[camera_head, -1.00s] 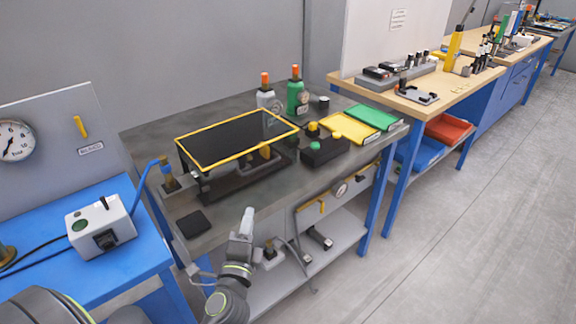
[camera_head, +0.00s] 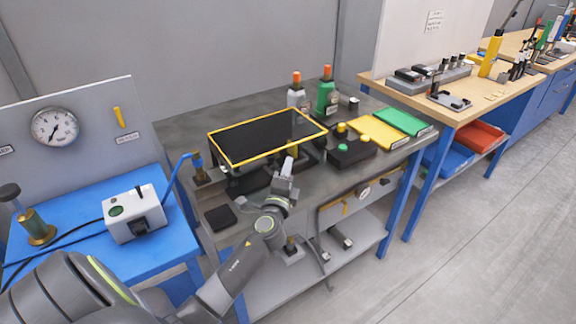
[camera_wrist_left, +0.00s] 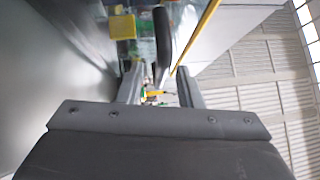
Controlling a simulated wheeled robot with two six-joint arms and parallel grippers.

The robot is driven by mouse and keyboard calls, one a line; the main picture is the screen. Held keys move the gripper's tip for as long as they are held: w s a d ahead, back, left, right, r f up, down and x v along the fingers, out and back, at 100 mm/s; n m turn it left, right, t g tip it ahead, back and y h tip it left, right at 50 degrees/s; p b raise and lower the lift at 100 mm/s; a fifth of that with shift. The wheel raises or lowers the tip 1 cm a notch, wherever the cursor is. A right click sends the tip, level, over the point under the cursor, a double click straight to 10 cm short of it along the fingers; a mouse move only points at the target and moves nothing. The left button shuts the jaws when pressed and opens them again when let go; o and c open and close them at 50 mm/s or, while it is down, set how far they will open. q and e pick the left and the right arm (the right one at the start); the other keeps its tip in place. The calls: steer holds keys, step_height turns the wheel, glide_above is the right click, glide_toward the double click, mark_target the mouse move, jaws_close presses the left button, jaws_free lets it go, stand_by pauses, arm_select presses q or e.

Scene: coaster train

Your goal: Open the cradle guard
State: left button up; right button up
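The cradle guard, a see-through dark cover with a yellow frame (camera_head: 255,159), sits lowered over the dark cradle on the grey workbench. It looks closed. My left gripper (camera_head: 288,167) is at the guard's front side, just below its front yellow edge. In the left wrist view, the two fingers (camera_wrist_left: 160,88) are apart, with a dark rounded bar (camera_wrist_left: 162,40), probably the guard's handle, in line with the gap between them. I cannot tell whether they touch it. A yellow edge (camera_wrist_left: 197,36) runs beside the bar. My right gripper is not in view.
A black box with green and yellow buttons (camera_head: 350,156) stands right of the guard, near yellow (camera_head: 377,132) and green trays. Two bottles (camera_head: 327,98) stand behind it. A black pad (camera_head: 220,217) lies at the front left. A blue table with a grey device (camera_head: 134,213) is at left.

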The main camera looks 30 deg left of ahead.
arm_select(q)
steer(key=shift+x, duration=0.8)
steer(key=shift+c, duration=0.2)
steer(key=shift+s, duration=0.1)
jaws_close()
